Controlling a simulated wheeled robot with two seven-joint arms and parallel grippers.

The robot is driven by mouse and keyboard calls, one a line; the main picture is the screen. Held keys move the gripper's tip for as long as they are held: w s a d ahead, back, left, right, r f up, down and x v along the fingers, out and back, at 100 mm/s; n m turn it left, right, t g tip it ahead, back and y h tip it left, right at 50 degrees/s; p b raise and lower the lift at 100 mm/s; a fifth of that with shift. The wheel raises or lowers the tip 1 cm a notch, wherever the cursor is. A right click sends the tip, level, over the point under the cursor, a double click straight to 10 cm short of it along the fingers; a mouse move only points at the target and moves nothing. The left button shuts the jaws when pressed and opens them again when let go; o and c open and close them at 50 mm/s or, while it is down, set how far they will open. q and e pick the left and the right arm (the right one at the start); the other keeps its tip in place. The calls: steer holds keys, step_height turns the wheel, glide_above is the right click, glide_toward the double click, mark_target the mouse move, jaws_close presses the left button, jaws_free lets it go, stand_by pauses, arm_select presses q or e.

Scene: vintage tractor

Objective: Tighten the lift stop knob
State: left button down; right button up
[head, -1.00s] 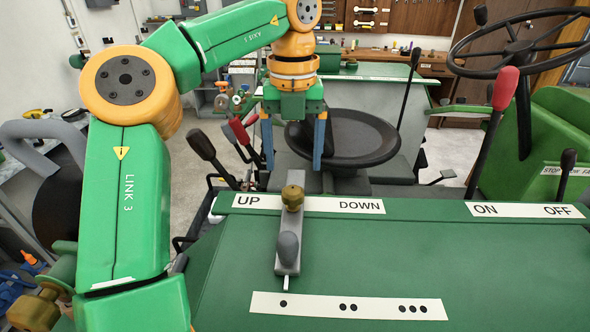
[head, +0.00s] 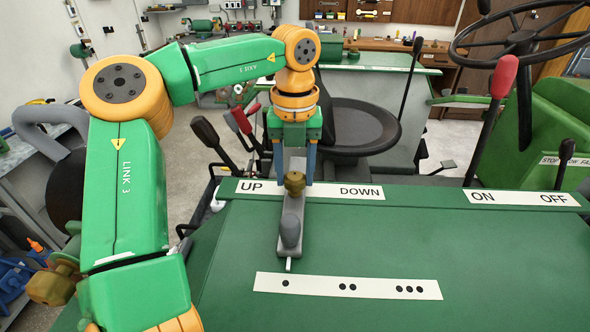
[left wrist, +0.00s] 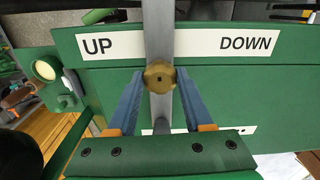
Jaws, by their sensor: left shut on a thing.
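The lift stop knob is a small brass knob (head: 294,183) on a grey lever bar (head: 291,212) between the UP and DOWN labels. It also shows in the left wrist view (left wrist: 160,77), at the middle between the two blue fingers. My left gripper (head: 295,176) comes down from above, with one finger on each side of the knob, and is shut on it. The lever's rounded grey handle (head: 290,233) is nearer, towards the dot plate. My right gripper is not in view.
The UP/DOWN label strip (head: 361,192) runs along the green panel (head: 400,232). A plate with dots (head: 348,286) lies nearer. A red-topped lever (head: 504,76) and steering wheel (head: 522,41) stand at right. The black seat (head: 365,125) is behind the gripper.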

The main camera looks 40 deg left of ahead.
arm_select(q)
steer(key=m, duration=0.4)
steer(key=shift+m, duration=0.3)
steer(key=m, duration=0.4)
steer(key=shift+m, duration=0.3)
steer(key=m, duration=0.4)
steer(key=shift+m, duration=0.3)
steer(key=m, duration=0.4)
steer(key=shift+r+m, duration=0.1)
steer(key=shift+m, duration=0.2)
steer(key=c, duration=0.6)
jaws_free()
steer(key=o, duration=0.3)
